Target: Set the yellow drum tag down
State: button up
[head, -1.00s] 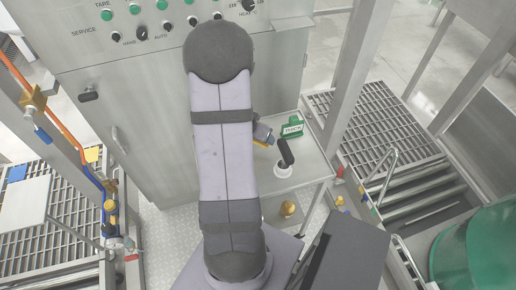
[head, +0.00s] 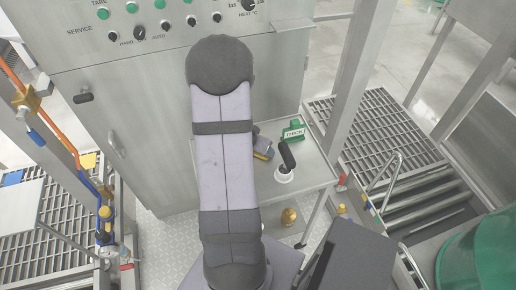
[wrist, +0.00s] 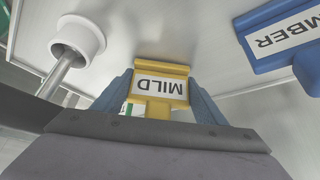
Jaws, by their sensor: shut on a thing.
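The yellow drum tag (wrist: 160,85), with a white label reading "MILD", is between the two blue-grey fingers of my gripper (wrist: 160,100) in the wrist view. The label appears upside down there. My gripper is shut on the tag. In the head view only a small part of my gripper (head: 262,150) shows beside my arm, over the metal shelf (head: 312,172); a little yellow of the tag shows at it. I cannot tell whether the tag touches the shelf.
A green tag (head: 293,132) reading "THICK" lies towards the shelf's back. A white base with a dark handle (head: 287,156) stands right of my gripper. A blue tag (wrist: 280,40), lettering partly cut off, is at right in the wrist view.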

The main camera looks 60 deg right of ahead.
jog(key=shift+f, duration=0.1)
jog(key=shift+f, duration=0.1)
jog(key=o, duration=1.1)
jog(key=shift+c, duration=0.2)
jog(key=shift+a+r+p, duration=0.15)
jog(key=shift+r+p, duration=0.2)
jog(key=shift+r, duration=0.3)
jog(key=p+v, duration=0.6)
jog(key=v, duration=0.5)
jog(key=shift+p, duration=0.3)
jog(key=shift+a, duration=0.1)
